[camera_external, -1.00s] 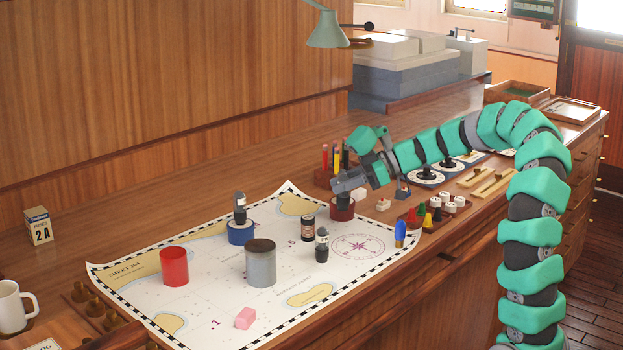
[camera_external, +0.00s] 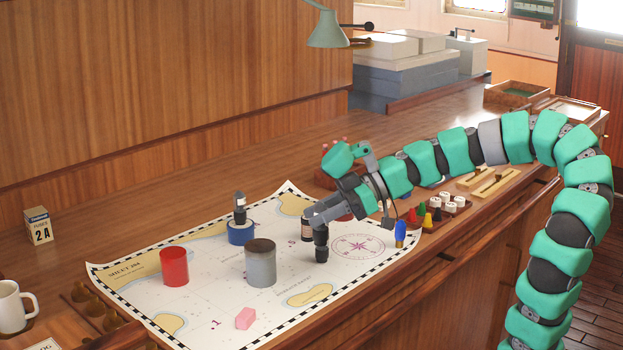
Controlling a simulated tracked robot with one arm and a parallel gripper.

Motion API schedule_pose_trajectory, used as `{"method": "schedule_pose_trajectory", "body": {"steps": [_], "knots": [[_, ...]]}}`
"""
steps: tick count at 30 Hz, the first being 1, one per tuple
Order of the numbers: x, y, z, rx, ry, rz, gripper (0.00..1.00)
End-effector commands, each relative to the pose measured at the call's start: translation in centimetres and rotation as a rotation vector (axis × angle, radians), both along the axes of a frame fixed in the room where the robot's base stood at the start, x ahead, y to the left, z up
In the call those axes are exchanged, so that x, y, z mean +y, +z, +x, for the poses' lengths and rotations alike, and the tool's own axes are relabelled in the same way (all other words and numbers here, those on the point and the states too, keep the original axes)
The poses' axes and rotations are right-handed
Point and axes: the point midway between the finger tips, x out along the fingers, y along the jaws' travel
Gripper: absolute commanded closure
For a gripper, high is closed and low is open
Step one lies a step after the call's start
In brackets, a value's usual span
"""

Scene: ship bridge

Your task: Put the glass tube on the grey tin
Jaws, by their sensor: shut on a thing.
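The grey tin (camera_external: 261,268) stands upright on the chart, with a flat brown top and nothing on it. A small dark upright tube (camera_external: 321,250), which I take for the glass tube, stands on the chart to the right of the tin. My gripper (camera_external: 319,222) is over it, shut on its upper part. The fingers hide the tube's top. I cannot tell whether its foot is still touching the chart.
A blue ring (camera_external: 241,233) with another dark tube (camera_external: 240,207), a red cylinder (camera_external: 174,267) and a pink block (camera_external: 245,318) are on the chart (camera_external: 210,320). A blue piece (camera_external: 400,233) stands at right.

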Motion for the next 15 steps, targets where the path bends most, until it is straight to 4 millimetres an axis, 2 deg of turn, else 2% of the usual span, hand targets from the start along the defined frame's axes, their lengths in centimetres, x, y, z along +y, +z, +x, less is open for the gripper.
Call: {"method": "schedule_pose_trajectory", "body": {"steps": [15], "knots": [[7.6,-0.9,5.6,-0.001,-0.004,-0.002,0.93]]}}
